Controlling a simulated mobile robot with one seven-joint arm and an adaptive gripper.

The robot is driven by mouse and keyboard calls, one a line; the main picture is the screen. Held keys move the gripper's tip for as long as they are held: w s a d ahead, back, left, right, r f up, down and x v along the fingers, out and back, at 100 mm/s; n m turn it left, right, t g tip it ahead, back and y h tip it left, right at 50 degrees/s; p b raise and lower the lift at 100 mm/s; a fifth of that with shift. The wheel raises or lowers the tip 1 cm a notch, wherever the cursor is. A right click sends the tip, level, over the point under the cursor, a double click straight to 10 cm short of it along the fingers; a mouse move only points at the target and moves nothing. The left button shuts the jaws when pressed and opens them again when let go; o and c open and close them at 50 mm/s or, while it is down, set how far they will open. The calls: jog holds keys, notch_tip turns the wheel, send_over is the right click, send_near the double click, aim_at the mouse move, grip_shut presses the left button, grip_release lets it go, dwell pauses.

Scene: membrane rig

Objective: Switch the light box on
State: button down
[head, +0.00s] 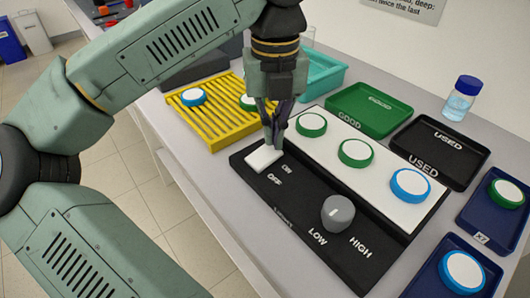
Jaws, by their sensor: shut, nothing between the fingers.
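The light box (312,254) is a long black unit with a white top panel (333,149) along its far side. A white square switch (263,158) sits at the left end of its front strip, with ON and OFF printed beside it. I cannot tell whether the panel is lit. A grey knob (338,212) stands farther right, by the LOW and HIGH labels. My gripper (274,143) points down with its fingers shut and empty, just behind and right of the switch. It partly covers the switch's far edge; I cannot tell whether it touches.
Green-rimmed discs (311,125) and a blue-rimmed disc (411,184) lie on the panel. A yellow slatted rack (209,126), a green GOOD tray (368,109), a black USED tray (440,152) and blue trays (475,215) surround the box. A blue-capped bottle (462,98) stands behind.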

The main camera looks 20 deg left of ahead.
aim_at(273, 148)
jog(key=shift+f+b, duration=0.9)
jog(key=shift+f, duration=0.15)
dwell(0.4)
jog(key=shift+r+p, duration=2.45)
jog(key=shift+r, duration=1.15)
